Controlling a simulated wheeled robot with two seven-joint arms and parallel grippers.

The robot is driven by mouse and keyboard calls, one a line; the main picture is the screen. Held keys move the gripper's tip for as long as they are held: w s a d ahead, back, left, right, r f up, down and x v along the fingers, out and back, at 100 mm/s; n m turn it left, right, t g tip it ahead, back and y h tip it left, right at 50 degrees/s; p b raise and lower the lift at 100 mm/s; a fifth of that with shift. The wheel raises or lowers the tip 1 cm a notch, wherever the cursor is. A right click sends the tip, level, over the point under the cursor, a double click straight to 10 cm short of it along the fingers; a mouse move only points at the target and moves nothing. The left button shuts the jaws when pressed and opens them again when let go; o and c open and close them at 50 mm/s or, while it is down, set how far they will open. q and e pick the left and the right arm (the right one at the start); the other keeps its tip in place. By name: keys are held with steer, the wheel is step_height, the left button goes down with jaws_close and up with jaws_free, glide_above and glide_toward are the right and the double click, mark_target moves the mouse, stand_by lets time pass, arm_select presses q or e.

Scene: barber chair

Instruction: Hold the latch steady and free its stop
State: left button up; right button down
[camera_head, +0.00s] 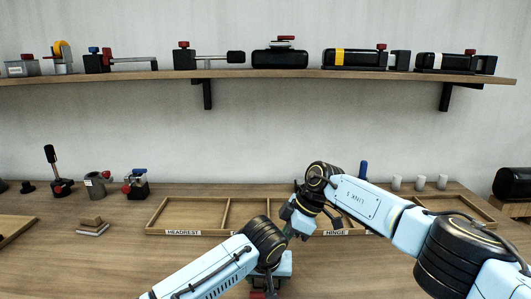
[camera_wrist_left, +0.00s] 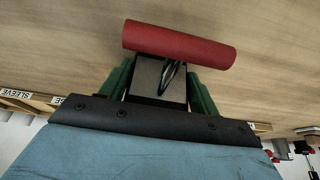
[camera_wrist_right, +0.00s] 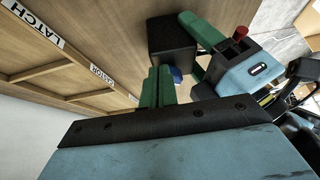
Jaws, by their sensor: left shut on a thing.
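The latch appears as a dark block (camera_wrist_left: 158,80) with a red cylinder (camera_wrist_left: 178,44) across it in the left wrist view. My left gripper (camera_wrist_left: 160,88) is shut on the block, one green finger on each side. In the right wrist view the block (camera_wrist_right: 172,45) is beside my right gripper (camera_wrist_right: 158,85), whose green fingers are together. A blue bit (camera_wrist_right: 175,75) shows near their tips. In the head view the arms mostly hide the latch.
A divided wooden tray (camera_head: 190,233) with labels stands behind the arms. A shelf (camera_head: 250,74) above holds several clamp-like devices.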

steer(key=shift+a+r, duration=0.1)
steer(key=shift+a, duration=0.1)
steer(key=r, duration=0.4)
steer(key=d+r, duration=0.1)
steer(key=r, duration=0.1)
steer(key=shift+w, duration=0.1)
stand_by(0.4)
step_height(320, 180, down, 6)
steer(key=s, duration=0.2)
steer(key=shift+s, duration=0.2)
stand_by(0.6)
steer(key=shift+w+a, duration=0.15)
steer(key=shift+a, duration=0.25)
stand_by(0.7)
